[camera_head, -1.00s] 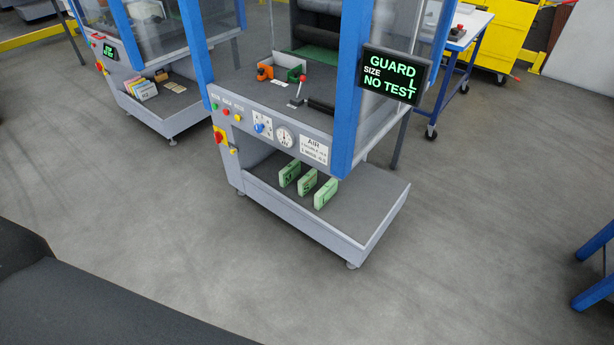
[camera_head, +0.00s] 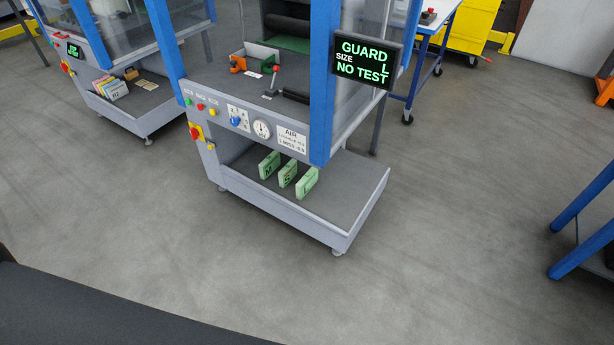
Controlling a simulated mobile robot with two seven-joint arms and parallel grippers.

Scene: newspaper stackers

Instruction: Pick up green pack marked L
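Three green packs stand upright in a row on the grey lower shelf (camera_head: 345,205) of the near machine. The left pack (camera_head: 269,165) reads M, and the middle pack (camera_head: 288,174) seems to read S. The right pack (camera_head: 307,183) carries a small mark that looks like L, though it is too small to read surely. Neither of my grippers is in view, and nothing touches the packs.
The machine's screen (camera_head: 366,61) reads GUARD, SIZE L, NO TEST. A blue post (camera_head: 324,90) and control panel rise above the shelf. A second machine with colored packs (camera_head: 112,88) stands left. Blue legs (camera_head: 583,200) stand at the right. The floor in front is clear.

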